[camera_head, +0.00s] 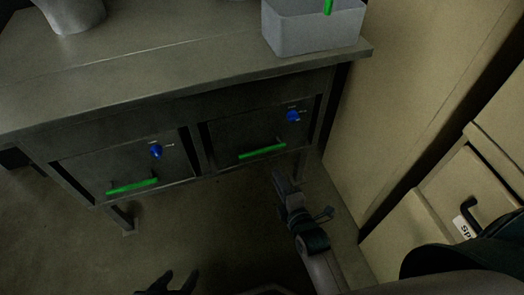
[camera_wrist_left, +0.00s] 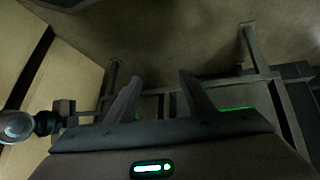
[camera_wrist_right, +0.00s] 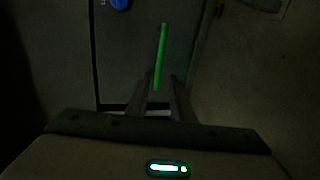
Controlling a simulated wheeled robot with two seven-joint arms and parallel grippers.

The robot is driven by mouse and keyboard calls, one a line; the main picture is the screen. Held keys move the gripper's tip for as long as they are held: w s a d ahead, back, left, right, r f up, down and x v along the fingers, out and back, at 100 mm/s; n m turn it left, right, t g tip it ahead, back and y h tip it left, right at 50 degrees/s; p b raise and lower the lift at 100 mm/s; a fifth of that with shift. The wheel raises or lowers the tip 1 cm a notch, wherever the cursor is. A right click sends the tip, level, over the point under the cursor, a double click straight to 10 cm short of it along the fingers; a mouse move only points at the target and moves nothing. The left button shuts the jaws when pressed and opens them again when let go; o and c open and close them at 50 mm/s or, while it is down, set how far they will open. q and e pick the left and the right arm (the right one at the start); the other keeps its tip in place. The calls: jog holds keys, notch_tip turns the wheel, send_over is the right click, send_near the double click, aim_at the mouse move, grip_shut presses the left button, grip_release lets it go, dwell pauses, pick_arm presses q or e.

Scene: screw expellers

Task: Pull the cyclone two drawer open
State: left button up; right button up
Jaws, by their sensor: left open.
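Two grey drawers sit side by side under a metal table: a left drawer (camera_head: 128,172) and a right drawer (camera_head: 235,133). Each has a blue knob and a green bar handle, the left handle (camera_head: 132,186) and the right handle (camera_head: 262,151). The labels are too small to read. My right gripper (camera_head: 277,178) is just below the right handle. In the right wrist view, its fingers are slightly apart around the near end of a green handle (camera_wrist_right: 161,50); contact cannot be told. My left gripper (camera_head: 168,283) is open and empty, low in front of the left drawer.
A grey bin (camera_head: 312,28) with a green rod and a metal vessel (camera_head: 72,12) stand on the tabletop (camera_head: 180,50). A beige cabinet (camera_head: 395,100) and beige drawers (camera_head: 480,185) with a dark handle are at the right. The floor in front is clear.

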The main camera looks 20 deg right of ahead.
jog(key=b, duration=0.1)
send_near(262, 149)
jog(key=w+f, duration=0.1)
jog(key=w, duration=0.1)
pick_arm(q)
jog(key=w+d+r+t+h+b, duration=0.1)
jog(key=w+d+r+t+b, duration=0.1)
jog(key=w+d+r+t, duration=0.1)
jog(key=shift+w+d+r+t+h, duration=0.3)
jog(key=shift+w+d+r+t, duration=0.1)
jog(key=shift+w+r+t, duration=0.65)
pick_arm(e)
jog(key=shift+f+x, duration=0.2)
jog(key=shift+x, duration=3.75)
pick_arm(q)
jog(key=shift+s+r+g, duration=0.1)
jog(key=shift+g, duration=0.15)
pick_arm(e)
grip_shut()
